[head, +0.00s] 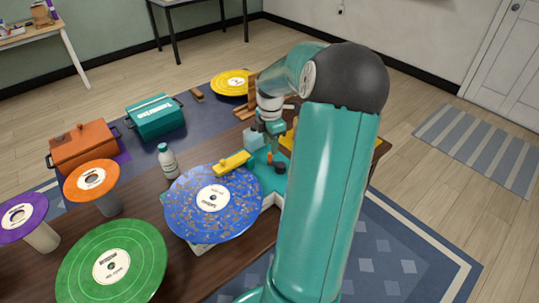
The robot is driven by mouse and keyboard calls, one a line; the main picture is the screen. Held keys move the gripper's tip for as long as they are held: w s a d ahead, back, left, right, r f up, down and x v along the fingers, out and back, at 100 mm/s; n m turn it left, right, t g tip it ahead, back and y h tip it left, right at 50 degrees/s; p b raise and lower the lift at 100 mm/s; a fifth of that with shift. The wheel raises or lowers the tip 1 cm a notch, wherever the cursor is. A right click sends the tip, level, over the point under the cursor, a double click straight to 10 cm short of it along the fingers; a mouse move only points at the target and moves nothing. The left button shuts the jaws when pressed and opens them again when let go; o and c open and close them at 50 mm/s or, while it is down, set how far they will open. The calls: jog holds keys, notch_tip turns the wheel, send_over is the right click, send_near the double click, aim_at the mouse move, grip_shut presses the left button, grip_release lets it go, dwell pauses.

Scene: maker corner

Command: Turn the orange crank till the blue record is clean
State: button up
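The blue record (188,214) lies flat on a cleaning machine on the wooden table, with brownish specks spread over its surface around a white label. A yellow bar (232,164) reaches over its far edge. The machine's teal base (272,189) shows to the right of the record. A small orange part, likely the crank (269,157), stands on the base near a dark round knob (280,168). My gripper (270,132) is just above and beyond the orange part, pointing down. My arm hides much of that side, and the fingers are too small to read. I cannot tell whether they touch the crank.
A green record (135,270), an orange record (91,174) and a purple record (38,209) rest on stands at left. A white bottle (168,162) stands behind the blue record. Orange (84,150) and teal (155,120) boxes and a yellow record (221,84) are farther back.

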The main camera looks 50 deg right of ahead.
aim_at(270, 155)
notch_tip(270, 155, down, 6)
jog(key=shift+w+f, duration=0.1)
grip_shut()
